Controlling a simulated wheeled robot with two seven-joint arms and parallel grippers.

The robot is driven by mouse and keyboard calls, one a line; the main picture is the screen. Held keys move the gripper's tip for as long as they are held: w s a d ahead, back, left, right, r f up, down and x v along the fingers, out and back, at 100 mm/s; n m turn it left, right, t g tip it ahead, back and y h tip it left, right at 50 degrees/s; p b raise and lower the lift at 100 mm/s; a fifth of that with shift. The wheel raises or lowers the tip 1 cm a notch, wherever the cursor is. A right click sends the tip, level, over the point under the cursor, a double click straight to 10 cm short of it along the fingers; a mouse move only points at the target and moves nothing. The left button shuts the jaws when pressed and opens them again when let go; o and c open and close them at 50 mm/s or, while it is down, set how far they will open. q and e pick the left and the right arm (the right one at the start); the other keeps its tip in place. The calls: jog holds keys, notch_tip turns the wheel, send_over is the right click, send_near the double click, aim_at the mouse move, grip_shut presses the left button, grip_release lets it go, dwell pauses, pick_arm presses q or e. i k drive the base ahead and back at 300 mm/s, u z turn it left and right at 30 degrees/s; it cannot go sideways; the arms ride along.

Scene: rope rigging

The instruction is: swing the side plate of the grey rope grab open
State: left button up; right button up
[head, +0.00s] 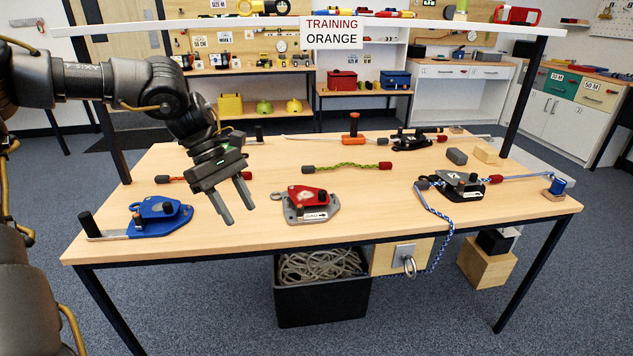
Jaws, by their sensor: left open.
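The grey rope grab (323,215) lies on the table, just left of the middle. It has a grey base, a white label with an arrow, and a red plate (307,194) over its upper part with a dark knob on it. The red plate appears to lie over the base; I cannot tell whether it is swung at all. My left gripper (239,214) is open and empty, pointing down with its two fingers apart. It is to the left of the grey rope grab, above the table and not touching it. My right gripper is not in view.
A blue rope grab (157,220) lies at the left near a dark post (89,225). A black rope grab (460,186) with blue rope is at the right. A green-yellow rope piece (347,166) lies behind the grey grab. The tabletop in front is clear.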

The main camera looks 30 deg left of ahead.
aim_at(307, 196)
jog(key=i, duration=0.85)
jog(key=z, duration=0.05)
